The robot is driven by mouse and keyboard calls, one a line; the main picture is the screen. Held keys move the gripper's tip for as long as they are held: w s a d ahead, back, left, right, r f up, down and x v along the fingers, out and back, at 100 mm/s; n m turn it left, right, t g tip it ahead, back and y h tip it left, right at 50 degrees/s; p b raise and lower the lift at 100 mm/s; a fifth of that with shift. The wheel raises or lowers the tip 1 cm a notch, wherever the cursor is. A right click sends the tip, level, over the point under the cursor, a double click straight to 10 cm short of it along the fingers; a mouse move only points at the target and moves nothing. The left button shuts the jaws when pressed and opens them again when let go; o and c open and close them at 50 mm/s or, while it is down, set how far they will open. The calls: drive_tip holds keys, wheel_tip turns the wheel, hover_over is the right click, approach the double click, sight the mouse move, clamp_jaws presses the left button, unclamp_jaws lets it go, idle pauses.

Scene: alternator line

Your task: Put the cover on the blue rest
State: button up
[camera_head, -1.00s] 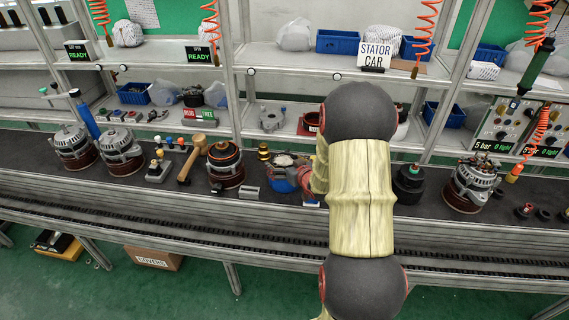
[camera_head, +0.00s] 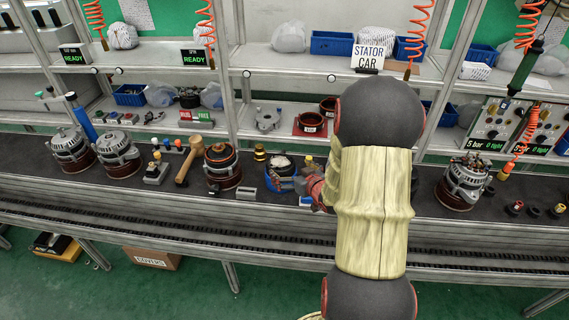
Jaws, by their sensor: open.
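The blue rest (camera_head: 279,183) stands on the dark bench, left of my arm. A grey and dark round piece (camera_head: 281,163), which looks like the cover, sits at its top; I cannot tell how evenly it is seated. My gripper (camera_head: 312,180) is open just right of the blue rest, partly hidden behind my arm. Its fingertips are small and unclear, and I cannot tell whether they touch the piece. Another grey cover-like part (camera_head: 267,119) lies on the shelf behind.
A copper-wound stator (camera_head: 222,170), a mallet (camera_head: 188,160) and grey blocks (camera_head: 246,193) stand left of the rest. Alternators (camera_head: 118,155) stand farther left, another (camera_head: 464,183) at right. Red-brown rings (camera_head: 311,122) sit on the shelf. My arm hides part of the bench.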

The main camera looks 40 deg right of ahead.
drive_tip(key=s+a+r+n+g, duration=0.1)
drive_tip(key=s+a+r+g, duration=0.15)
drive_tip(key=a+r, duration=0.55)
drive_tip(key=s+a+r+g, duration=0.2)
drive_tip(key=s+a+r, duration=0.1)
drive_tip(key=a+r, duration=0.5)
drive_tip(key=s+a+r+n+g+y, duration=0.1)
drive_tip(key=s+a+y, duration=0.1)
drive_tip(key=s+a, duration=0.6)
drive_tip(key=s+a+r+n+g+y, duration=0.1)
drive_tip(key=s+a+r+g, duration=0.1)
drive_tip(key=s+a, duration=0.7)
drive_tip(key=shift+a+y, duration=0.4)
drive_tip(key=shift+a, duration=0.45)
drive_tip(key=shift+s, duration=0.1)
